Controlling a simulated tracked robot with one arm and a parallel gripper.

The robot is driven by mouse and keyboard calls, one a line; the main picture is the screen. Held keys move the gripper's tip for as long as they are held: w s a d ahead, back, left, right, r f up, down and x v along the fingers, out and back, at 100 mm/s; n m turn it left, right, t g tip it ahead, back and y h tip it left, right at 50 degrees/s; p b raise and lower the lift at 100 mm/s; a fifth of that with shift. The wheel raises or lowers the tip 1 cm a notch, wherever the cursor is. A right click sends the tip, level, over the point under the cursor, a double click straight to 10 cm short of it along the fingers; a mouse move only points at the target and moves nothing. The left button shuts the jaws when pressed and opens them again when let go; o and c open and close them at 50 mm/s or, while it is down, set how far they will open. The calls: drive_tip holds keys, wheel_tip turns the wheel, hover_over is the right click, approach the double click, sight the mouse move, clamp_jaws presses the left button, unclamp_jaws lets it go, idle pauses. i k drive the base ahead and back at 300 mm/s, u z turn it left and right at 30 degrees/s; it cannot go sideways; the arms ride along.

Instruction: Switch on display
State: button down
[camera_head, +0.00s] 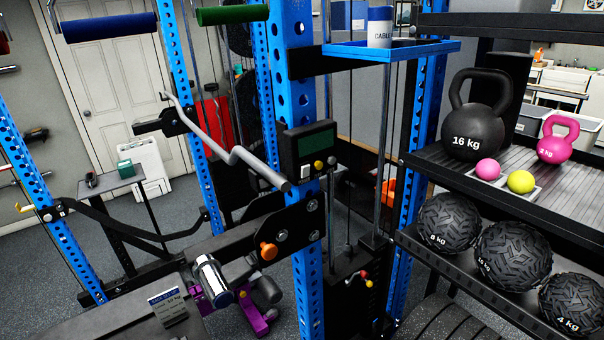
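The display (310,150) is a small black box on the front of a blue upright post, near the middle of the camera_head view. Its dark green screen (315,141) looks blank. Below the screen sit a white square button (305,173), a yellow round button (318,166) and a small yellowish knob (331,161) at the right. Nothing touches or covers the display. My gripper is not in view, so its opening cannot be seen.
A bent grey bar (222,146) ends just left of the display. An orange knob (267,251) sticks out below it. A shelf rack at right holds a 16 kg kettlebell (473,130), a pink kettlebell (558,139) and several black balls. A blue tray (390,50) juts out above.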

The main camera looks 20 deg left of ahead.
sight(305, 169)
drive_tip(key=i, duration=0.9)
drive_tip(key=z, duration=0.05)
